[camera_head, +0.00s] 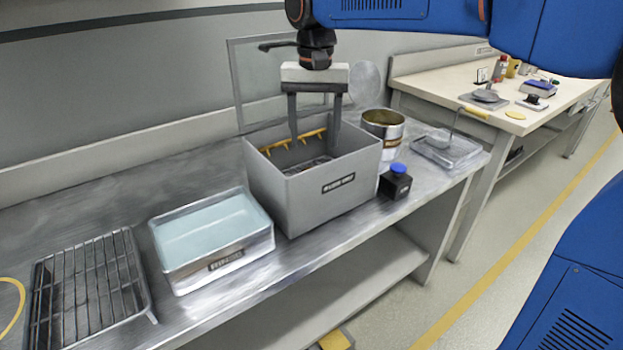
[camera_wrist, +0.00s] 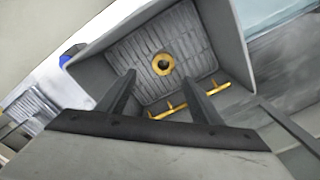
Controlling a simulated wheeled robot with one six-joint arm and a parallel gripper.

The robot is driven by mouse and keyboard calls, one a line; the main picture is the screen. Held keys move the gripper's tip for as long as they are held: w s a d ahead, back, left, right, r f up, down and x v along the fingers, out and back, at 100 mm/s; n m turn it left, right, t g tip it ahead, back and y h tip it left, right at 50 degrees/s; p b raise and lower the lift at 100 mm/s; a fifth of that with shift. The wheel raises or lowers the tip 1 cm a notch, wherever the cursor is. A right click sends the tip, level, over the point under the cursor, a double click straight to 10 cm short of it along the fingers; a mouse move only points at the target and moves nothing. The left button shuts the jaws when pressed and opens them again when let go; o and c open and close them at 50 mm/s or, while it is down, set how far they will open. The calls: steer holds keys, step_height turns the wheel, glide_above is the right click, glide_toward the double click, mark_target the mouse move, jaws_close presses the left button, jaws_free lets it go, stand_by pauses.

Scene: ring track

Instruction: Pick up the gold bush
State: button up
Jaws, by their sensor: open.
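The gold bush (camera_wrist: 163,74) is a short ring with a dark hole. In the wrist view it lies on the ribbed floor of a grey bin (camera_head: 325,196), away from the walls. The bin's inner wall also shows in the wrist view (camera_wrist: 235,45). My gripper (camera_head: 315,138) points down with its fingertips at the bin's mouth. In the wrist view its two fingers (camera_wrist: 160,80) are apart with nothing between them, and the bush shows just beyond the tips. In the head view the bin's front wall hides the bush.
A yellow pegged rail (camera_head: 293,141) runs along the bin's inside wall. A tray of pale liquid (camera_head: 222,262) and a wire rack (camera_head: 90,290) stand left.

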step_height(320, 180, down, 4)
steer(key=shift+r, duration=0.2)
steer(key=shift+s+a+f, duration=0.1)
steer(key=shift+a+f, duration=0.1)
steer(key=shift+f, duration=1.1)
steer(key=shift+s+a+f, duration=0.1)
steer(key=shift+a+f, duration=0.05)
steer(key=shift+f, duration=1.1)
steer(key=c, duration=1.5)
